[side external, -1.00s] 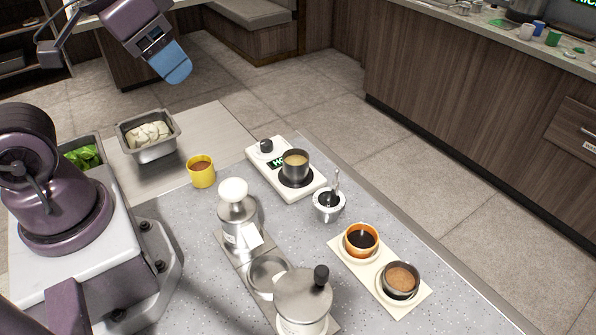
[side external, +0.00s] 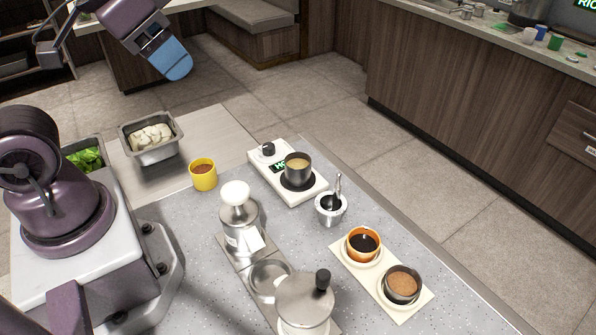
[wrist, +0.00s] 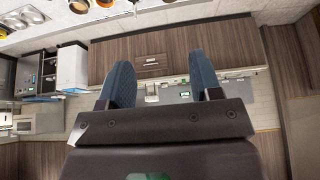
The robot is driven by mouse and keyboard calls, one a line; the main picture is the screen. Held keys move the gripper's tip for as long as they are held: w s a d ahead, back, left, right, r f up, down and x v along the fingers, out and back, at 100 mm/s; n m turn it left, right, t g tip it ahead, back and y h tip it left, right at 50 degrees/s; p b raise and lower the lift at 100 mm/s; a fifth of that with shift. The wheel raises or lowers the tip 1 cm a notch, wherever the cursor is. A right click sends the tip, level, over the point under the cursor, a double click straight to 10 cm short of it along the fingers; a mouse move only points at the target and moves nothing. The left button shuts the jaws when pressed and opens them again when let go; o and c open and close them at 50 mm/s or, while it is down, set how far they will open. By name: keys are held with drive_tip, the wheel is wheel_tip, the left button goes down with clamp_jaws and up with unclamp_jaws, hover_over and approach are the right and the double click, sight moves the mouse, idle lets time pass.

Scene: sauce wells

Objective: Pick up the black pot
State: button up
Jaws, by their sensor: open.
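A dark pot (side external: 297,171) with yellowish contents stands upright on the black plate of a white hot plate (side external: 309,193). A second dark, round vessel (side external: 402,288) with brown contents sits at the front end of a cream board, beside an orange cup. My gripper (side external: 176,62) is raised at the upper left, well away from both vessels and touching nothing. In the wrist view my gripper (wrist: 160,62) shows two blue fingers spread apart with nothing between them.
A yellow cup (side external: 203,177), a metal tub of white pieces (side external: 151,150) and a small cup with a spoon (side external: 331,211) surround the hot plate. A white-knobbed metal device (side external: 238,225) and a lidded canister (side external: 304,300) stand in front.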

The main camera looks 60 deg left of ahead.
drive_tip(key=o, duration=0.6)
drive_tip(key=n+g+y, duration=0.2)
drive_tip(key=n+g, duration=0.1)
drive_tip(key=n, duration=0.6)
approach(298, 166)
drive_tip(key=x, duration=0.2)
drive_tip(key=d+x, duration=0.1)
drive_tip(key=x, duration=0.4)
drive_tip(key=shift+s+f, duration=0.15)
drive_tip(key=shift+f, duration=0.4)
